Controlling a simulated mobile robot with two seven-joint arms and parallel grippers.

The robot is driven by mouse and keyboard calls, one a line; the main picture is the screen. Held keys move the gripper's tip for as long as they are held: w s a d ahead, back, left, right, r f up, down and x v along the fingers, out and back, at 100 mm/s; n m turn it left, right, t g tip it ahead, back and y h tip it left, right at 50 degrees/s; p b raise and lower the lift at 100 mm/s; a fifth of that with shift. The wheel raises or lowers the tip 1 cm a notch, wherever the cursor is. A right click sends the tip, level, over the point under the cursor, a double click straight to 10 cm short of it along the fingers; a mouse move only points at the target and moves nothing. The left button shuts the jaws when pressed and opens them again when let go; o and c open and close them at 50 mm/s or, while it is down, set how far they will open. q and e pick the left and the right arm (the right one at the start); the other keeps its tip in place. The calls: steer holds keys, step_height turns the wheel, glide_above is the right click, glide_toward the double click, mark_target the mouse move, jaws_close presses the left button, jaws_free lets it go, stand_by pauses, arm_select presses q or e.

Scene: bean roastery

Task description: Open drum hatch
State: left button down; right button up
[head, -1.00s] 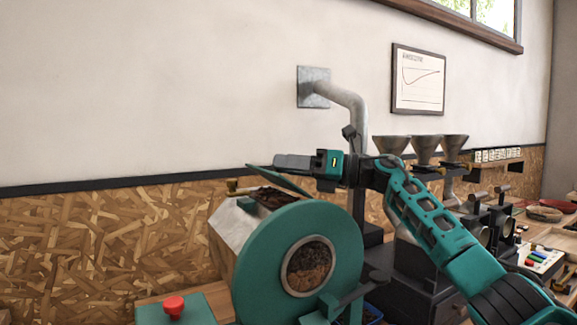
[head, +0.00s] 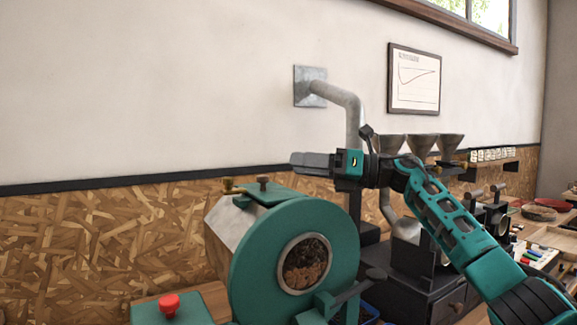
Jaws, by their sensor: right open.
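The roaster drum has a large teal front disc (head: 250,265) with a round window (head: 304,264) showing brown beans. On top of the body, behind the disc, the teal drum hatch (head: 282,193) lies down flat, with a dark knob (head: 263,182) standing on it. No opening shows beneath it. My right gripper (head: 298,163) reaches in from the right, pointing left, above and to the right of the knob. It is open and appears clear of the hatch. My left gripper is not in view.
A metal pipe (head: 345,100) runs from the wall down behind my right gripper. Metal funnels (head: 422,146) stand behind my right arm. A red button (head: 169,304) sits on a teal box at the lower left. The space above the drum's left side is clear.

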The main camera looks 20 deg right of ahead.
steer(key=v, duration=0.8)
steer(key=shift+d+b, duration=0.25)
steer(key=shift+b, duration=0.15)
steer(key=shift+s, duration=0.15)
